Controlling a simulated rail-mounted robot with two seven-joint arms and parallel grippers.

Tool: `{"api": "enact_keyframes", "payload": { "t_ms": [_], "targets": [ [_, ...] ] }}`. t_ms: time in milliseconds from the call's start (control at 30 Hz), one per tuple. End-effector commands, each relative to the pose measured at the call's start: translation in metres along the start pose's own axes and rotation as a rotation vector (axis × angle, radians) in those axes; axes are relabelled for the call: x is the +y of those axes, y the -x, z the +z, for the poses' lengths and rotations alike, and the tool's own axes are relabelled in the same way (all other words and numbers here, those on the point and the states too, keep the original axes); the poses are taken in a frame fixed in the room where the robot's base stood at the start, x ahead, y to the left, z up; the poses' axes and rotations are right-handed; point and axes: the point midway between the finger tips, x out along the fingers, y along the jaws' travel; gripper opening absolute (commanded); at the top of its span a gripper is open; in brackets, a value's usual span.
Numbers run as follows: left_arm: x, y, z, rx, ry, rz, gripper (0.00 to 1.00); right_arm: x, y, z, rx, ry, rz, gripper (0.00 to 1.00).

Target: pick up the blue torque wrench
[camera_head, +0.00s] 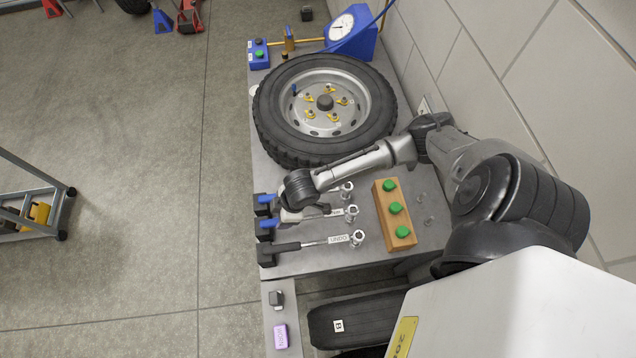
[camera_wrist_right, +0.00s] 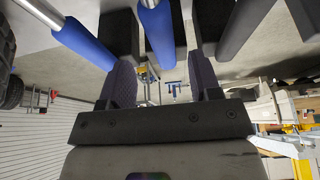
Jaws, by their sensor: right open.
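Several wrenches lie side by side on the grey bench. Two show blue on their handles: the upper one (camera_head: 265,199) and the middle one (camera_head: 269,223). The nearest wrench (camera_head: 280,247) has a dark handle and a tag reading UNDO. My right gripper (camera_head: 303,213) is over the middle wrench, partly hidden by its own wrist. In the right wrist view the open right gripper (camera_wrist_right: 163,80) has a blue handle (camera_wrist_right: 158,35) in line with the gap between its fingers. Another blue handle (camera_wrist_right: 88,42) is at left. Contact cannot be told. My left gripper is out of view.
A wheel with a tyre (camera_head: 272,130) lies on the bench (camera_head: 350,256) beyond the wrenches. A wooden block with green knobs (camera_head: 378,228) stands to their right. A blue gauge unit (camera_head: 362,38) is at the far end. The wall is close on the right; open floor lies left.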

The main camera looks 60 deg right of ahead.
Motion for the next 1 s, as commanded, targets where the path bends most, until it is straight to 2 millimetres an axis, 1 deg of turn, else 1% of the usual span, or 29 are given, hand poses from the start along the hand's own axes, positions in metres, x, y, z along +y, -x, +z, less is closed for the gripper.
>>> {"api": "enact_keyframes", "payload": {
  "t_ms": [33, 267, 500, 600, 733, 967, 1000],
  "targets": [
    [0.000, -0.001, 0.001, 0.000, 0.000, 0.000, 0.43, 0.000, -0.005, 0.000, 0.000, -0.001, 0.000, 0.57],
    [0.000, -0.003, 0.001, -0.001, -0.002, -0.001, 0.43, -0.001, -0.015, 0.000, 0.001, 0.000, 0.000, 0.57],
    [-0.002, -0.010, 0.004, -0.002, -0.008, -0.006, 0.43, -0.004, -0.047, 0.003, 0.001, 0.000, 0.000, 0.57],
    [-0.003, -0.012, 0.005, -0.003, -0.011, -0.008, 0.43, -0.004, -0.056, 0.003, 0.001, 0.000, 0.001, 0.57],
    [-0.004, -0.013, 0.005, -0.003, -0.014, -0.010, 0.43, -0.004, -0.061, 0.003, 0.001, 0.001, 0.000, 0.57],
    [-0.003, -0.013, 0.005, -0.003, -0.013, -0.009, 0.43, -0.004, -0.061, 0.003, 0.000, 0.002, 0.000, 0.57],
    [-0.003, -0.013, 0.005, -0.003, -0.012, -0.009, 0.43, -0.004, -0.061, 0.003, 0.001, 0.002, 0.000, 0.55]
  ]
}}
